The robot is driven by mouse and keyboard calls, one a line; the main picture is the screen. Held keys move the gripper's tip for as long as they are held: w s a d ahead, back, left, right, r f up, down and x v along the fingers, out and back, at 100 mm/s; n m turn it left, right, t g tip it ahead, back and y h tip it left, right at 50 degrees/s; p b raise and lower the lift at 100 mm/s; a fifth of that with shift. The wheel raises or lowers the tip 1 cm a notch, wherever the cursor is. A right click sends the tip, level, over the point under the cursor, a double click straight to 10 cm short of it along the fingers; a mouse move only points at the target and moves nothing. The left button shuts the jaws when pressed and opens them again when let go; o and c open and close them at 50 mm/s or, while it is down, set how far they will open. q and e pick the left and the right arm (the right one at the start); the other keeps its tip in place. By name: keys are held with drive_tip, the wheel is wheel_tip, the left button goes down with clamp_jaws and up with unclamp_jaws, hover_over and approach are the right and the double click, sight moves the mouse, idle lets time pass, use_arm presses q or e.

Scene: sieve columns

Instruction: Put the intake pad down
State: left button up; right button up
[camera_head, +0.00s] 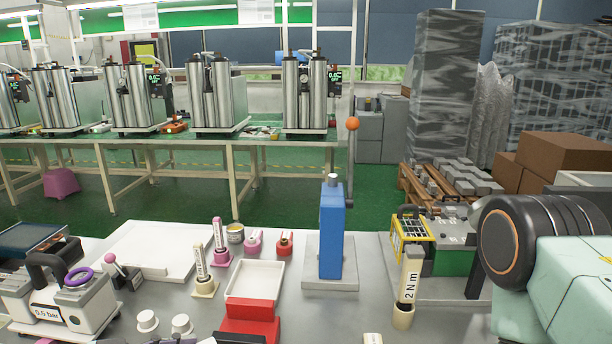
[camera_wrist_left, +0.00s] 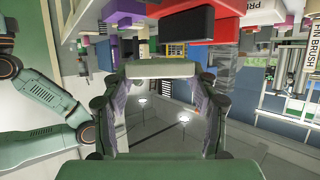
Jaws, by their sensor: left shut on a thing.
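My left gripper (camera_wrist_left: 158,80) shows in the left wrist view, its two dark-linked fingers on either side of a pale grey-green block. It is shut on this block (camera_wrist_left: 160,68), which spans between the fingertips and looks like the intake pad. No surface is seen touching the block. The pad cannot be made out in the head view, where only small dark parts show at the bottom edge. My right gripper is not in view.
The grey table holds a white tray (camera_head: 256,279), a red block (camera_head: 250,322), a blue column (camera_head: 331,232) on a plate, a 2 Nm tool (camera_head: 409,274) and a 0.5 bar unit (camera_head: 68,308). Small clear patches lie between them. My arm joint fills the right side.

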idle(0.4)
use_arm(q)
drive_tip(key=w+a+n+t+y, duration=0.1)
drive_tip(key=w+a, duration=0.1)
drive_tip(key=w, duration=0.1)
drive_tip(key=w+a+n+t+y, duration=0.1)
drive_tip(key=w+a+n+y, duration=0.1)
drive_tip(key=w+a, duration=0.1)
drive_tip(key=w+a+n+t+y, duration=0.1)
drive_tip(key=w+a, duration=0.2)
drive_tip(key=shift+w+a+n+t+y+p, duration=0.15)
drive_tip(key=shift+w+n+t+y+p, duration=0.15)
drive_tip(key=shift+n+t+p, duration=0.1)
drive_tip(key=w+a+r+n+t+y, duration=0.1)
drive_tip(key=w+a+n+y, duration=0.4)
drive_tip(key=a, duration=0.5)
drive_tip(key=shift+w+r+t, duration=0.15)
drive_tip(key=shift+w+t, duration=0.15)
drive_tip(key=shift+w, duration=0.6)
wheel_tip(320, 180, down, 5)
drive_tip(key=shift+f+b, duration=0.2)
drive_tip(key=shift+b, duration=0.65)
wheel_tip(320, 180, down, 3)
drive_tip(key=shift+s+f+b, duration=0.1)
drive_tip(key=shift+f+b, duration=0.1)
drive_tip(key=shift+b, duration=0.3)
drive_tip(key=shift+f, duration=0.5)
